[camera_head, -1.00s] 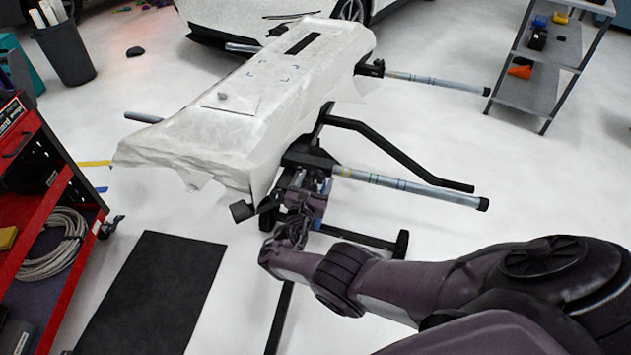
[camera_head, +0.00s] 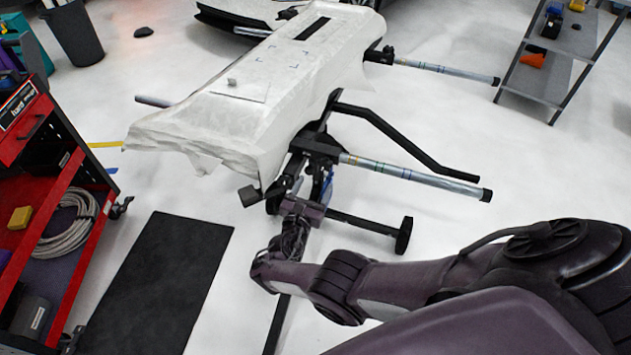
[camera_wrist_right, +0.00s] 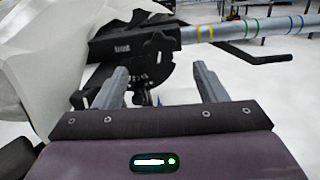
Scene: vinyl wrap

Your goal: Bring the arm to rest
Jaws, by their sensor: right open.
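My right arm (camera_head: 400,280) comes in from the lower right in the head view, with its wrist low in front of the work stand. My right gripper (camera_head: 308,190) is partly hidden against the dark stand parts there. In the right wrist view the right gripper (camera_wrist_right: 158,88) shows two grey fingers spread apart with nothing between them. Beyond the fingers is the stand's black clamp bracket (camera_wrist_right: 130,45); I cannot tell how close it is. My left gripper is not in view.
The stand carries a white-wrapped panel (camera_head: 225,125). Its metal bar (camera_head: 410,174) juts right. A red tool cart (camera_head: 85,170) stands left, a black mat (camera_head: 160,285) lies on the floor, and a grey shelf (camera_head: 540,85) stands upper right. Floor right of the stand is clear.

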